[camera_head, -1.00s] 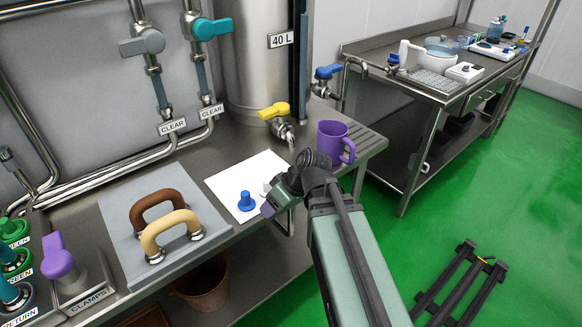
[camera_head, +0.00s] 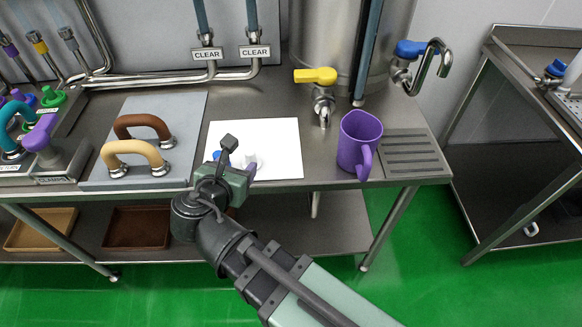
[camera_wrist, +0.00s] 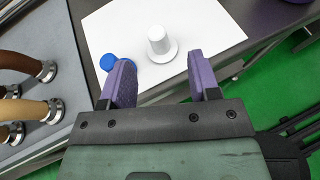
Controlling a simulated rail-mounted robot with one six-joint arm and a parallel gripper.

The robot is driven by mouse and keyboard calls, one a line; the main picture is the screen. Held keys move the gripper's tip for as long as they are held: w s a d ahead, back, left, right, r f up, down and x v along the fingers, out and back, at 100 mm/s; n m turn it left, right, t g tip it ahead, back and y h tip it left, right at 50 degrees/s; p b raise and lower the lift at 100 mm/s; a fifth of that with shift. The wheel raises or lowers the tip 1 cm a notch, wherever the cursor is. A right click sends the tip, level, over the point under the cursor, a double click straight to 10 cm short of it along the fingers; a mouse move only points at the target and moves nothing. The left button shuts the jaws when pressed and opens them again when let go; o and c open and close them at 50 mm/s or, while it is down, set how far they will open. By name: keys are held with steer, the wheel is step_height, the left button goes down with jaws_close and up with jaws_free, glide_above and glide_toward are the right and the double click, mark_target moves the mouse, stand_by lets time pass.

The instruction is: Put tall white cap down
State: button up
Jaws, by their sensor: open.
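The tall white cap (camera_wrist: 159,42) stands upright on its wide flange on a white sheet (camera_wrist: 120,22) in the wrist view. A blue cap (camera_wrist: 108,61) is to the left, partly hidden by the left finger. In the head view the fingers are mostly hidden by the wrist.
A purple mug (camera_head: 358,142) stands right of the sheet, by a slotted drain area (camera_head: 412,152). A yellow-handled tap (camera_head: 316,77) is behind. A grey board with brown (camera_head: 143,126) and tan (camera_head: 133,151) handles is at left. The bench's front edge is close.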

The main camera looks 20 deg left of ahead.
mark_target(252, 150)
steer(key=shift+n, duration=0.3)
steer(key=w, duration=0.1)
steer(key=w+a+f+b, duration=0.1)
steer(key=w+f, duration=0.1)
steer(key=shift+w+a+b, duration=0.25)
steer(key=shift+w+b, duration=0.1)
steer(key=shift+b, duration=0.05)
steer(key=shift+w, duration=0.4)
steer(key=b+x, duration=0.1)
steer(key=x, duration=0.1)
steer(key=b+x, duration=0.1)
steer(key=x, duration=0.2)
steer(key=shift+s+d+f, duration=0.15)
steer(key=shift+d+f, duration=0.05)
steer(key=shift+f, duration=0.1)
steer(key=shift+w, duration=0.25)
steer(key=shift+r, duration=0.1)
jaws_close()
